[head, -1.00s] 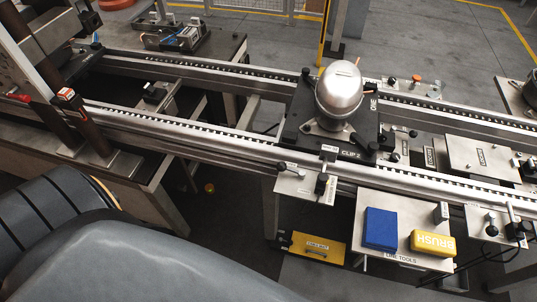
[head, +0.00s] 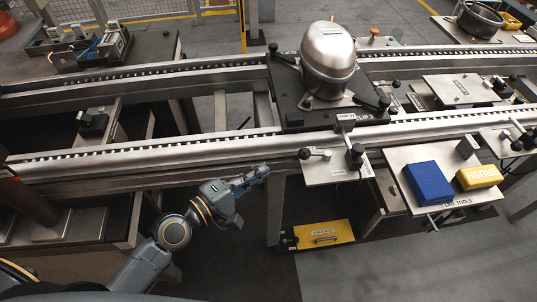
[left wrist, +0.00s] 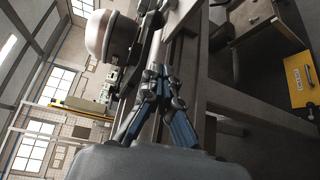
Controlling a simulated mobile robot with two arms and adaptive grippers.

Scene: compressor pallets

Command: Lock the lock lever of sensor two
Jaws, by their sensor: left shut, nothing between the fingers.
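My left gripper (head: 264,171) is shut and empty, in front of the near rail and left of a small sensor plate (head: 330,173). The plate carries a lever with a black knob (head: 305,153) and an upright black block (head: 356,156). The gripper is apart from both. I cannot read a label naming sensor two. In the left wrist view the closed fingers (left wrist: 155,75) point up along the rail, and part of the plate's hardware is hidden or too small to tell. My right gripper is not in view.
A silver compressor (head: 329,60) stands on a dark pallet (head: 290,105) on the conveyor.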

